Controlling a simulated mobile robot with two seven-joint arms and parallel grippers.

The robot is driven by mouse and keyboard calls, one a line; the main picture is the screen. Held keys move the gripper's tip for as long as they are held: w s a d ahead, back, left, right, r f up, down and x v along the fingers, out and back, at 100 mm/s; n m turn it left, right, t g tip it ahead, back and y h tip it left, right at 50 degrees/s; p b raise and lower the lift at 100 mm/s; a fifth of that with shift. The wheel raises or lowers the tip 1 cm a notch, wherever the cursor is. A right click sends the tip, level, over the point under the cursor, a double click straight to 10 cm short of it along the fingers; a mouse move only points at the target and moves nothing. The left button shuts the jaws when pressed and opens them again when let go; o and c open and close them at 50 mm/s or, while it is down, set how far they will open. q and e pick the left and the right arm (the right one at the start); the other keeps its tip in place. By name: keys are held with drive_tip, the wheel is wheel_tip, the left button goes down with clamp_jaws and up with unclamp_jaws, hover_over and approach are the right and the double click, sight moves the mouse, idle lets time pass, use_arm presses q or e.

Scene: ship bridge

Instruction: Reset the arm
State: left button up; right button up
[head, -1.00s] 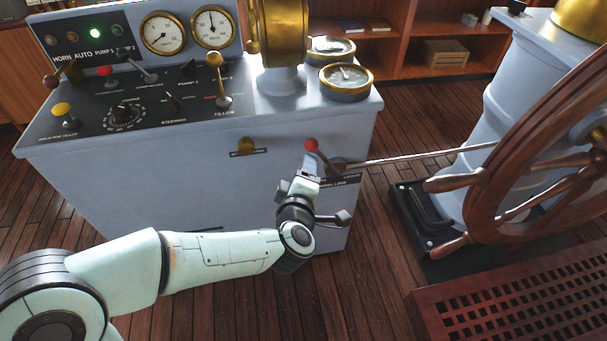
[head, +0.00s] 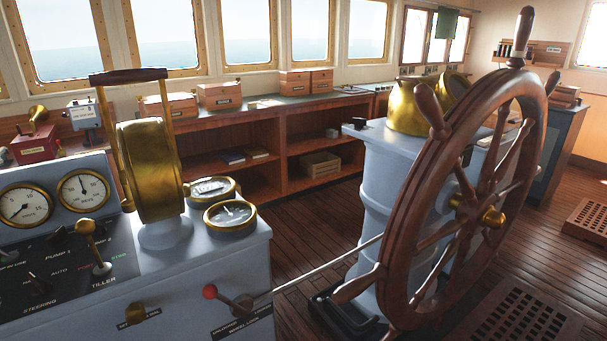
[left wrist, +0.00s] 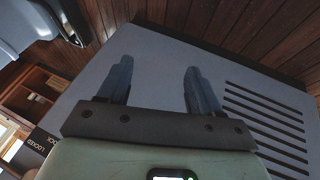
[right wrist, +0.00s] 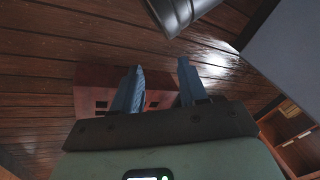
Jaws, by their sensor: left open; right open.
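In the left wrist view my left gripper (left wrist: 157,88) is open, its two fingers apart with nothing between them. It faces the grey console's side panel (left wrist: 155,50), which has dark vent slots. In the right wrist view my right gripper (right wrist: 158,85) is open and empty above the wooden floor (right wrist: 60,50). Neither arm shows in the head view. The red-knobbed wheel lock lever (head: 210,292) stands on the console's front face, beside a rod that runs towards the wooden ship's wheel (head: 420,170).
The grey console (head: 90,270) carries gauges, a brass telegraph (head: 148,170) and a tiller lever (head: 93,245). A grey wheel pedestal (head: 385,190) stands to the right. Floor gratings (head: 515,320) lie at the right. Shelves (head: 300,125) line the back wall.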

use_arm(q)
drive_tip(key=s+d+f+m+g+h, duration=0.25)
drive_tip(key=s+f, duration=0.45)
drive_tip(key=s, duration=0.4)
drive_tip(key=s+d+r+g+p, duration=0.2)
drive_tip(key=s+r+p, duration=0.2)
drive_tip(key=r+p, duration=0.6)
drive_tip(key=s+d+r+g+p, duration=0.2)
drive_tip(key=s+r+p, duration=0.2)
drive_tip(key=r+p, duration=0.6)
drive_tip(key=shift+s+r+h, duration=0.3)
drive_tip(key=shift+h, duration=0.05)
use_arm(e)
drive_tip(key=s+a+r+g, duration=0.1)
drive_tip(key=s+r, duration=0.2)
drive_tip(key=r, duration=0.4)
drive_tip(key=s+a+r+g+y, duration=0.1)
drive_tip(key=s+a+r, duration=0.1)
drive_tip(key=r, duration=0.4)
drive_tip(key=s+a+r+n+g, duration=0.1)
drive_tip(key=s+a+r+g, duration=0.1)
drive_tip(key=s+r, duration=0.3)
wheel_tip(320, 180, up, 3)
drive_tip(key=shift+f+y, duration=0.15)
drive_tip(key=shift+y, duration=0.15)
